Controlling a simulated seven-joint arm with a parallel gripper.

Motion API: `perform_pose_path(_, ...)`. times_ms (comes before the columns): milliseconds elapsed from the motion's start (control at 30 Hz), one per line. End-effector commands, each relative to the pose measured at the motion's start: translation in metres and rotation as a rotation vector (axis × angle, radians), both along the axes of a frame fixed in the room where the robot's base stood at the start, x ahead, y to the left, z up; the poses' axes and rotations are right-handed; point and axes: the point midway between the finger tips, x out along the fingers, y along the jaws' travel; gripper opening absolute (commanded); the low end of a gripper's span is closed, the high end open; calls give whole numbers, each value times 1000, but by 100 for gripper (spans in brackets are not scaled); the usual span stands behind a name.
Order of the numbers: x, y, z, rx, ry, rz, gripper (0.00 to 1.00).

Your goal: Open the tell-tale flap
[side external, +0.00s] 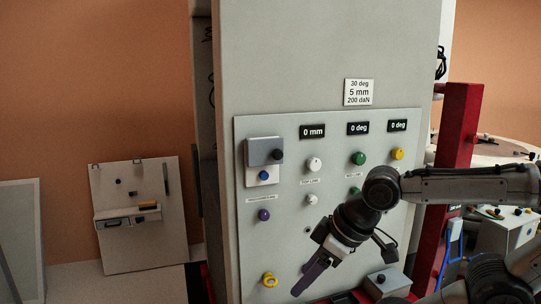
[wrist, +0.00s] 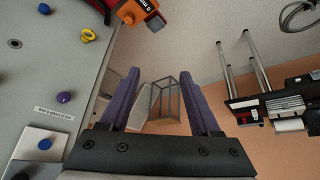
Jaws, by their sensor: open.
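A grey flap (side external: 262,151) with a dark knob (side external: 277,154) sits at the panel's upper left. It appears closed, over a white plate (side external: 262,176) with a blue knob. In the wrist view the white plate (wrist: 62,137) and its blue knob (wrist: 44,144) show at lower left; the flap is mostly cut off there. My gripper (side external: 309,277) is low in front of the panel, right of and well below the flap, pointing down-left. In the wrist view its purple fingers (wrist: 160,75) are apart with nothing between them.
The panel (side external: 335,235) carries a purple knob (side external: 263,215), a yellow ring (side external: 270,280), white, green and yellow knobs, and dark readouts. A grey box (side external: 387,282) stands at lower right. A red post (side external: 460,150) rises behind my arm. The panel's left side is clear of my arm.

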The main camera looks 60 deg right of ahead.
Motion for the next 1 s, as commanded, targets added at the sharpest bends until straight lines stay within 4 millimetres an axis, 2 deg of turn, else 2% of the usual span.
perform_pose_path(167, 42, 14, 30, 4, -235, 100, 63)
perform_pose_path(333, 89, 23, 83, 17, -573, 127, 63)
perform_pose_path(433, 107, 17, 116, 2, -756, 87, 63)
perform_pose_path(533, 117, 1, 146, -33, -916, 8, 63)
perform_pose_path(633, 119, -23, 170, -89, -1040, -108, 63)
perform_pose_path(767, 110, -64, 186, -188, -1137, -302, 63)
perform_pose_path(867, 94, -96, 186, -278, -1153, -468, 63)
perform_pose_path(1000, 68, -131, 171, -391, -1099, -671, 63)
